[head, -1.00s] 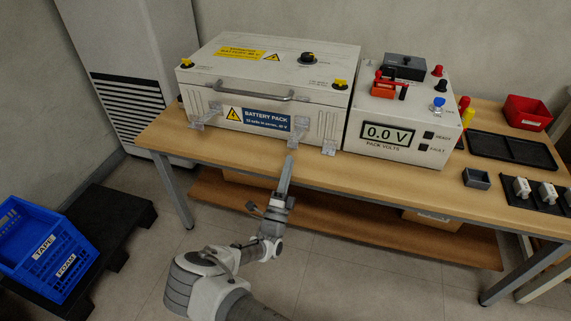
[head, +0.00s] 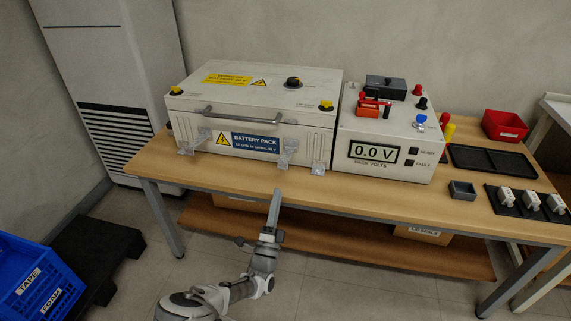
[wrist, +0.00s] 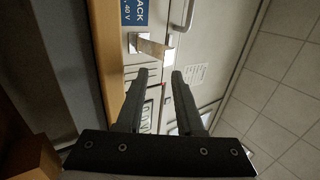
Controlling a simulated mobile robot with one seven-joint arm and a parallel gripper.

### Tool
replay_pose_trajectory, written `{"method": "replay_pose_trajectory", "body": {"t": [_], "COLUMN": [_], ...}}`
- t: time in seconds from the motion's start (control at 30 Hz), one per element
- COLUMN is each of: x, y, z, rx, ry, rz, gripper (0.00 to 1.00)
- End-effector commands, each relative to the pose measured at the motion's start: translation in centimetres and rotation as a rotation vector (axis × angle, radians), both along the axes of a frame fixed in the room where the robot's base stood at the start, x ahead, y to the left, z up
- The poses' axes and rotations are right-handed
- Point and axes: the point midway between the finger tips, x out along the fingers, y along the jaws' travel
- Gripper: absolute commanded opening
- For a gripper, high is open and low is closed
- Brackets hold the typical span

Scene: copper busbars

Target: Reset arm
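My gripper (head: 277,192) is in front of the table's front edge, below the battery pack (head: 255,88), in the head view. In the wrist view my gripper (wrist: 160,74) has its two dark fingers apart, with nothing held between them. The battery pack is a closed white case with a grey handle (head: 235,117), a blue label and metal latches on its front. A latch (wrist: 150,46) shows beyond the fingertips in the wrist view, apart from them.
The wooden table (head: 345,191) carries a voltage box reading 0.0 V (head: 392,125), a red bin (head: 504,125), a black tray (head: 488,158) and a small grey box (head: 462,190). A blue crate (head: 40,285) stands at the left. Floor in front is clear.

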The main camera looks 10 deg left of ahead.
Motion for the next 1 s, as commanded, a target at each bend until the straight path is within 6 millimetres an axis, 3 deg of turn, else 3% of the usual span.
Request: {"method": "replay_pose_trajectory", "body": {"t": [0.17,0.27,0.57,0.8,1.0], "x": [0.2,0.7,0.5,-2.4,-5.8], "y": [-0.6,-2.6,-13.4,-20.8,-25.0], "z": [0.5,1.8,7.4,10.1,11.7], "rx": [0.027,0.115,0.621,1.034,1.365], "ry": [-0.001,-0.003,-0.072,-0.200,-0.351], "rz": [-0.018,-0.074,-0.369,-0.588,-0.747], "gripper": [0.36,0.36,0.36,0.36,0.36]}}
